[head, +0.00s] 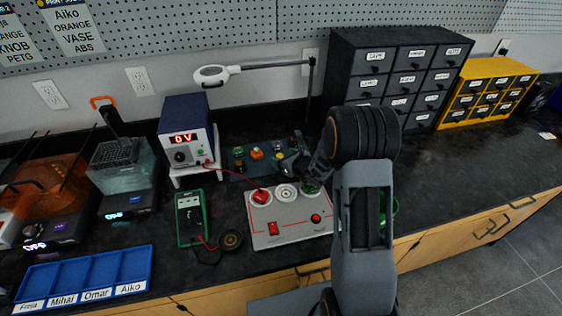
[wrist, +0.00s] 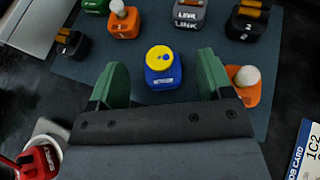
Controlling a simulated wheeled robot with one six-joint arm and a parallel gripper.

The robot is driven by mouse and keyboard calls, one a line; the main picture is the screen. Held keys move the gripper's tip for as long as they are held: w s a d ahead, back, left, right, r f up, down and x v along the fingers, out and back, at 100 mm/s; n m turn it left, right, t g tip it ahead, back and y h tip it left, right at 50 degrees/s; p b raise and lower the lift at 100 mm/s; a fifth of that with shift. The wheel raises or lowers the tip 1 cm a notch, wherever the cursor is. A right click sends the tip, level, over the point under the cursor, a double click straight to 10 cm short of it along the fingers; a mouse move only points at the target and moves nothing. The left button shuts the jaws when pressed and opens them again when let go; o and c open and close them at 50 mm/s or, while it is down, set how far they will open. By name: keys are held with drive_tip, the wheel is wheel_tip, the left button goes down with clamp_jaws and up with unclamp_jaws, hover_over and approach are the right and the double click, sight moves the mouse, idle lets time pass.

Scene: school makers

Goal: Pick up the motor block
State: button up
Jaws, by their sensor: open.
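A blue block with a yellow top (wrist: 163,70) stands upright on the dark mat in the wrist view. Its small white label is blurred, but it appears to be the motor block. My gripper (wrist: 162,62) is open, with one green finger to the left of this block and one to the right. Both fingers look apart from it, with gaps on each side. In the head view my gripper (head: 293,163) is over the right part of the mat, and my arm hides part of that area.
An orange block with a white knob (wrist: 246,84) is close beside the right finger. Other blocks, including an orange one (wrist: 124,22) and a grey one labelled LINK (wrist: 187,17), stand behind. A card (wrist: 306,150) lies at right. A grey panel (head: 290,228) is in front of the mat.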

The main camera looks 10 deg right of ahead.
drive_tip(key=shift+x, duration=1.3)
drive_tip(key=c, duration=1)
